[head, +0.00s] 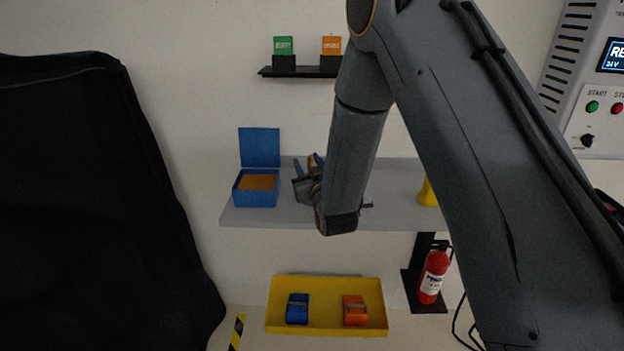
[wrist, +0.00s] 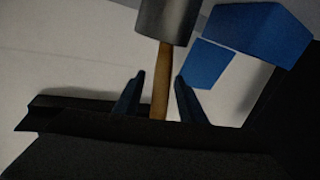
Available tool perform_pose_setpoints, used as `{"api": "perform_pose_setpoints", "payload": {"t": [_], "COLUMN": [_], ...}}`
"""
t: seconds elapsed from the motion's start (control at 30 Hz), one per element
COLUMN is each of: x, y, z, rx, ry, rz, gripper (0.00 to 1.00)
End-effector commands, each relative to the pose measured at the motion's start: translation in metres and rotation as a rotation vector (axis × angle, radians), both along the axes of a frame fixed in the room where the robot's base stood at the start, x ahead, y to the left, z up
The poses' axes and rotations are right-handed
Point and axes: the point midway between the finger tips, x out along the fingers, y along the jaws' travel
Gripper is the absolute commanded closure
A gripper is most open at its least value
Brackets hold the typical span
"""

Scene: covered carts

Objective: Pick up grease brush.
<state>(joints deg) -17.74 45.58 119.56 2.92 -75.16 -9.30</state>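The grease brush appears as a wooden handle (wrist: 161,82) in the wrist view, with a grey cylinder (wrist: 166,20) at its far end. I cannot tell whether the cylinder is a can or part of the brush. My gripper (wrist: 158,77) is open, its blue fingers on either side of the handle with gaps showing. In the head view my gripper (head: 308,160) is over the grey shelf (head: 400,217), with a small tan bit (head: 312,160) between the fingers. My forearm hides the shelf behind it.
An open blue box (head: 255,198) stands left of my gripper; a yellow object (head: 427,194) is to the right. Below is a yellow tray (head: 326,329) with blue and orange items. A fire extinguisher (head: 433,276) hangs lower right. A black cover (head: 95,200) fills the left.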

Motion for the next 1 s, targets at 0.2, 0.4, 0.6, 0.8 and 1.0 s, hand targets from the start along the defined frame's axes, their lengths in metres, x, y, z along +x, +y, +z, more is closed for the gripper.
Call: {"api": "perform_pose_setpoints", "payload": {"t": [0.2, 0.4, 0.6, 0.8, 1.0], "x": [0.000, 0.000, 0.000, 0.000, 0.000], "y": [-0.001, -0.001, 0.000, 0.000, 0.000], "z": [0.000, 0.000, 0.000, 0.006, 0.023], "rx": [0.000, 0.000, 0.000, 0.000, 0.001], "ry": [0.000, 0.000, 0.000, -0.001, -0.004], "rz": [0.000, -0.001, 0.000, 0.000, 0.000], "gripper": [0.80, 1.00, 1.00, 1.00, 1.00]}}
